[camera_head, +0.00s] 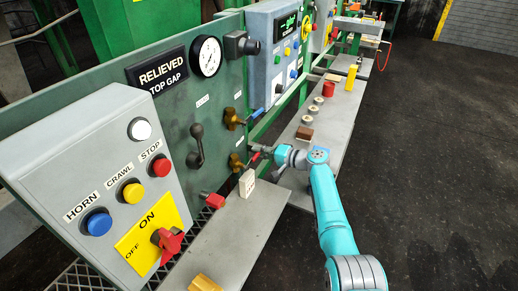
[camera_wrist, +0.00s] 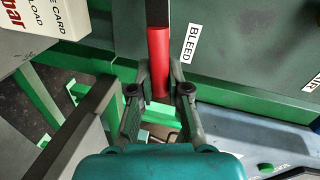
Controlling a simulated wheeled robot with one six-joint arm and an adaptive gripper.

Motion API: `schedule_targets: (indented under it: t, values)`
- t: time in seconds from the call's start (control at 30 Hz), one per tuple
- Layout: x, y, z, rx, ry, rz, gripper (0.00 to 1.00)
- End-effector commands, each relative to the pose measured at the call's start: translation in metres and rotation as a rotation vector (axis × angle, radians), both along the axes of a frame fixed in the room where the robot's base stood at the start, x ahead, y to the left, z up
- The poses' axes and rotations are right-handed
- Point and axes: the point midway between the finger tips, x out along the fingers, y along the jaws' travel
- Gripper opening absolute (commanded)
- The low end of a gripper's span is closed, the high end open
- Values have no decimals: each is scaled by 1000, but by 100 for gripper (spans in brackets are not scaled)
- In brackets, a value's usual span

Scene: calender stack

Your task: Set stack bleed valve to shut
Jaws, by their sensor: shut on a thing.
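The stack bleed valve is a brass valve (camera_head: 236,163) low on the green panel. Its red lever handle (camera_head: 254,159) reaches right from the body toward my gripper (camera_head: 262,149). My gripper (camera_wrist: 160,78) is shut on the lower end of the red handle, one finger on each side. The valve body is out of the wrist view.
A second brass valve (camera_head: 232,118) with a blue handle is above it. A white card block (camera_head: 247,184) stands on the grey shelf (camera_head: 225,240) close below the handle. Dark floor at right is clear.

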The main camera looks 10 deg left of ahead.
Motion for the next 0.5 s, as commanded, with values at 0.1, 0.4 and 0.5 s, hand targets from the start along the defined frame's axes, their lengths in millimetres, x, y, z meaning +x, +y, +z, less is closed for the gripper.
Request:
schedule_targets:
  t: [0.1, 0.4, 0.5]
  values:
    - [1, -1, -6, 24, 69, -1, 0]
    - [0, -1, -15, 62, 173, -2, 0]
    - [0, -1, -17, 68, 189, -2, 0]
